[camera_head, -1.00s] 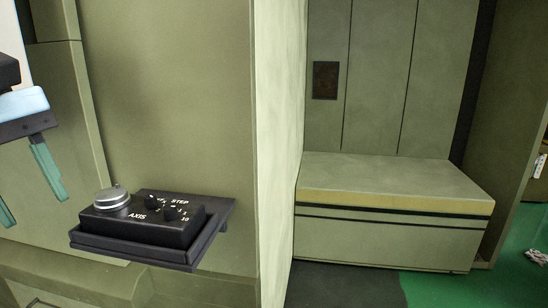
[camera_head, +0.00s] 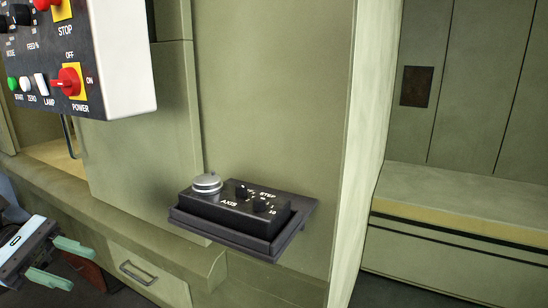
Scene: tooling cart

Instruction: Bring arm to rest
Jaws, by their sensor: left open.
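My left gripper (camera_head: 68,263) is at the lower left of the head view, with its two teal fingers spread apart and nothing between them. It is apart from the green machine cabinet and lies left of the small black control box. My right gripper is not in view.
A black control box (camera_head: 232,212) with a silver knob sits on a dark shelf (camera_head: 262,247) on the cabinet front. A control panel (camera_head: 125,60) with red switches hangs at the upper left. A drawer handle (camera_head: 138,273) is low on the cabinet. A bench (camera_head: 450,205) stands at right.

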